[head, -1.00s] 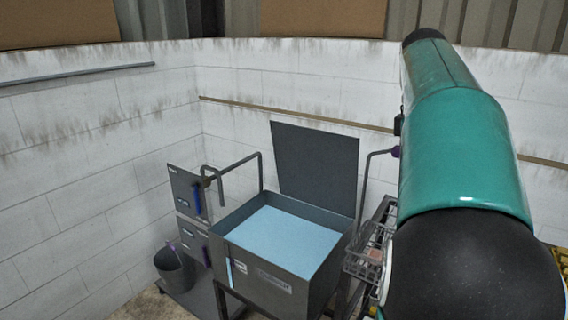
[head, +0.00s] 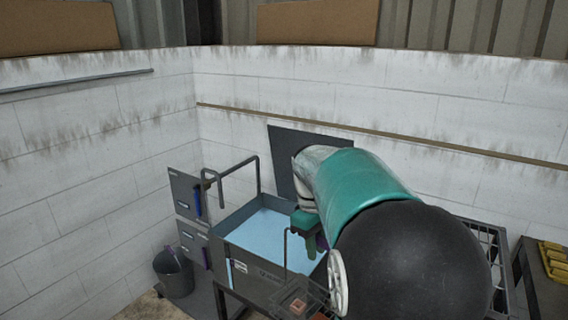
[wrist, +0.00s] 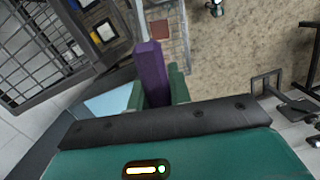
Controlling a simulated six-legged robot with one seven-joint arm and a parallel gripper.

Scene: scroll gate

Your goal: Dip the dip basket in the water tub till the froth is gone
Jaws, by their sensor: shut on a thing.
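The dip basket (head: 302,297) is a wire basket with reddish blocks in it. In the head view it shows in front of the tub's right front corner, partly covered by my arm. Its grey rod handle rises to a purple grip (wrist: 152,72). My gripper (head: 308,232) is shut on that grip, with green fingers (wrist: 153,93) on both sides in the wrist view. The water tub (head: 262,284) is a grey open box holding pale blue water (head: 262,232); a corner of pale blue shows in the wrist view (wrist: 112,102). I cannot make out froth.
A dark raised lid (head: 285,150) stands behind the tub, partly hidden by my arm. A bent pipe (head: 235,170) and grey boxes (head: 187,195) stand at its left. A bucket (head: 173,272) is on the floor. A wire rack (head: 490,245) and a table with yellow items (head: 556,258) are at right.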

